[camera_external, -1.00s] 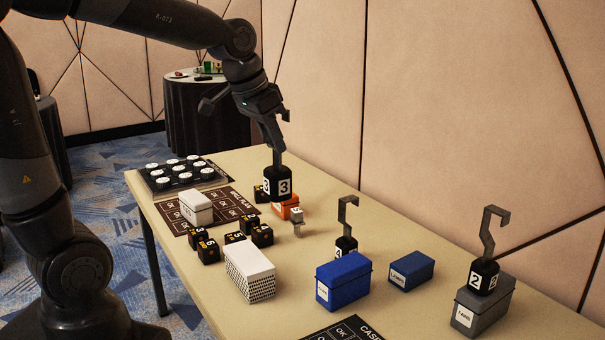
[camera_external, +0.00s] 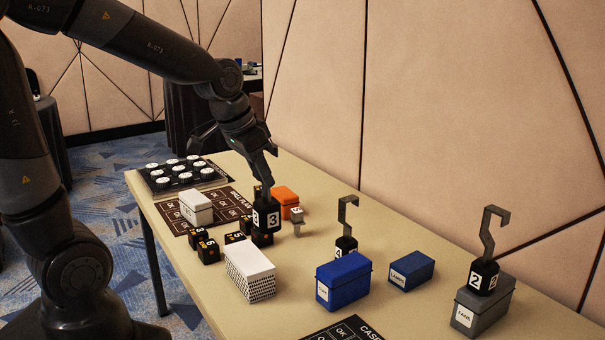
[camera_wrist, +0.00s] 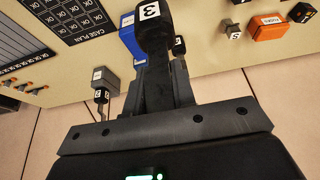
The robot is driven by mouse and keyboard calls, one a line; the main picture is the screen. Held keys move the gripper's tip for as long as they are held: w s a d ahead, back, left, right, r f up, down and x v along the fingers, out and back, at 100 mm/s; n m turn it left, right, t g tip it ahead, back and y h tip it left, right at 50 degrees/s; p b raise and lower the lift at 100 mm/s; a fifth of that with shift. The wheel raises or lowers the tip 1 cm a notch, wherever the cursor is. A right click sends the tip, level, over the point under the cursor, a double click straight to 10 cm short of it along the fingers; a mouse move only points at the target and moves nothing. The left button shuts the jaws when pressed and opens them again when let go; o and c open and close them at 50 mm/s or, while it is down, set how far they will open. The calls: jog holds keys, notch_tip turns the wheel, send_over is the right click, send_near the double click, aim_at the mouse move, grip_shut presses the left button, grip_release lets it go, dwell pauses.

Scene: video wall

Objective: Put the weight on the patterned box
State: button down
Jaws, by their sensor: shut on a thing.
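My gripper (camera_external: 264,158) is shut on a black weight (camera_external: 266,215) marked 3, holding it by its upright stem. The held weight hangs above the table, behind the patterned box, and overlaps small black cubes in the external view. It also shows in the wrist view (camera_wrist: 153,28) between my fingers. The patterned box (camera_external: 250,272) has a plain white lid and black-and-white patterned sides. It stands on the table nearer the camera than the weight, and its lid is bare. I cannot make it out in the wrist view.
A blue box (camera_external: 343,284), a smaller blue box (camera_external: 411,270), an orange box (camera_external: 285,198) and a white box (camera_external: 196,206) stand around. A hooked weight (camera_external: 483,277) sits on a grey box (camera_external: 482,310); another hooked weight (camera_external: 346,245) stands behind the blue box. Black cubes (camera_external: 208,251) lie left.

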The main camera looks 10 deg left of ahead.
jog(key=w+a+f, duration=0.6)
jog(key=w+f, duration=0.2)
jog(key=f, duration=0.2)
jog(key=shift+w+a+f, duration=0.15)
jog(key=shift+w+a, duration=0.1)
jog(key=shift+w, duration=0.05)
jog(key=shift+f, duration=0.1)
jog(key=c, duration=1.2)
grip_release()
jog(key=shift+f, duration=0.1)
jog(key=v, duration=1.1)
jog(key=s+a+r+n+t+y, duration=0.1)
jog(key=s+a+r+n, duration=0.2)
jog(key=a, duration=0.4)
jog(key=s+a+r+n+t+y, duration=0.1)
jog(key=s+a+r+n+y, duration=0.1)
jog(key=s+a+n, duration=0.4)
jog(key=s+a+r, duration=0.1)
jog(key=s, duration=0.1)
jog(key=shift+s+a+r, duration=0.2)
jog(key=shift+s+r, duration=0.1)
